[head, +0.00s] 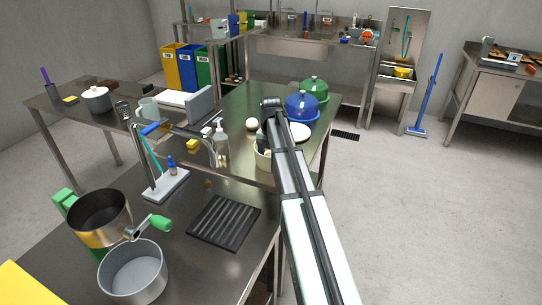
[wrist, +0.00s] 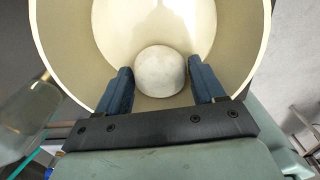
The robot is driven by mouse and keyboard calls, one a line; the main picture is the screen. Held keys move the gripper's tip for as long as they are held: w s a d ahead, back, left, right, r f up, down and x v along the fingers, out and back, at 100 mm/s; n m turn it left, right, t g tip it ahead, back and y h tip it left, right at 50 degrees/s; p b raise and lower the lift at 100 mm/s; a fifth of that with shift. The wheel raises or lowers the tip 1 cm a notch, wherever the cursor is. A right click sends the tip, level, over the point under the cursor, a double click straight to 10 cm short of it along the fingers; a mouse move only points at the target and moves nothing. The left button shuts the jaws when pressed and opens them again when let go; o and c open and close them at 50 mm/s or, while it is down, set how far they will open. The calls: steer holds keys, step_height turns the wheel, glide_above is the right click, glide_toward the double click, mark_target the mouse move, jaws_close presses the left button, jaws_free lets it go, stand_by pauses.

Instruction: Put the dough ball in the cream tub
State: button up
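The dough ball (wrist: 160,71), pale and round, sits between the two blue fingers of my gripper (wrist: 161,82) in the wrist view. Both fingers appear to touch its sides. The cream tub (wrist: 252,45) opens around and below the ball and fingertips. In the head view, the cream tub (head: 262,160) stands on the steel table, partly hidden by my arm. My gripper (head: 261,141) points down at the tub there, and the ball in it cannot be made out.
A pump bottle (head: 220,147) stands to the left. A black ridged tray (head: 224,222) lies nearer the front.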

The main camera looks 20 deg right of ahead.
step_height(320, 180, up, 12)
steer(key=shift+r, duration=0.15)
stand_by(0.7)
